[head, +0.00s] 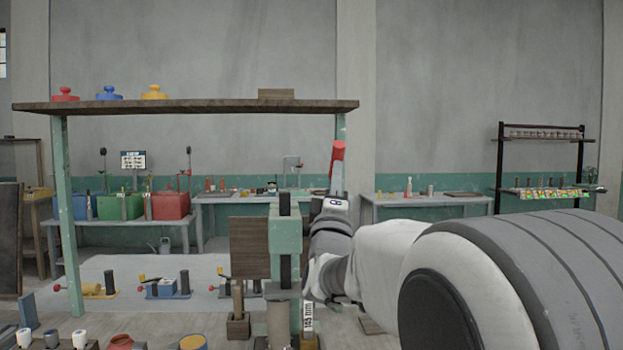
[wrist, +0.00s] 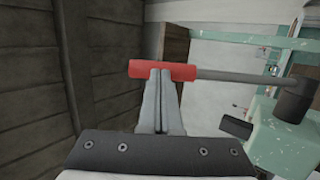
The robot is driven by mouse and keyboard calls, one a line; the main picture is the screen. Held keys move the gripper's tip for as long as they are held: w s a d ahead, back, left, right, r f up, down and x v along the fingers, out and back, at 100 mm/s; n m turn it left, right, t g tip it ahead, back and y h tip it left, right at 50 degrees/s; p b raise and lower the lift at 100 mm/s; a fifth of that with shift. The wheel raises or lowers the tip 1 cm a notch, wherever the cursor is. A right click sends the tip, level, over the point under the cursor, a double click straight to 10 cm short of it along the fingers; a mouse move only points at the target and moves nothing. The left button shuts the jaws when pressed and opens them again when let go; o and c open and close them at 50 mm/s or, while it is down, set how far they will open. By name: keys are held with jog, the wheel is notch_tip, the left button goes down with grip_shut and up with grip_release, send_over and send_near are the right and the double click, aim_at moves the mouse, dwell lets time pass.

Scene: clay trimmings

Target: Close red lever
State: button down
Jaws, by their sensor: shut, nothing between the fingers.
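The lever has a red cylindrical handle (wrist: 188,72) on a grey rod (wrist: 245,77). The rod ends in a dark joint at the green machine (wrist: 285,135). In the head view the red handle (head: 337,162) stands up just beyond my wrist, right of the green machine's post (head: 286,232). My gripper (wrist: 161,72) is shut and empty. Its fingertips overlap the left part of the red handle in the wrist view; whether they touch it I cannot tell. In the head view my arm hides part of the machine's right side.
A wooden shelf (head: 200,106) on green posts spans above the machine, bearing red, blue and yellow lidded pieces. Red, blue and green boxes stand on a back bench at left. In the wrist view a dark plank surface (wrist: 40,80) fills the left side.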

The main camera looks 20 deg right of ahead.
aim_at(334, 158)
jog(key=shift+n+g+y, duration=0.5)
jog(key=shift+g+y, duration=0.3)
jog(key=w+r+p, duration=0.1)
jog(key=p, duration=0.1)
jog(key=w+r+p, duration=0.2)
jog(key=p, duration=0.1)
jog(key=shift+w+d+r+p, duration=0.15)
jog(key=shift+d+r+p, duration=0.15)
jog(key=shift+r+p, duration=0.1)
jog(key=shift+r, duration=0.25)
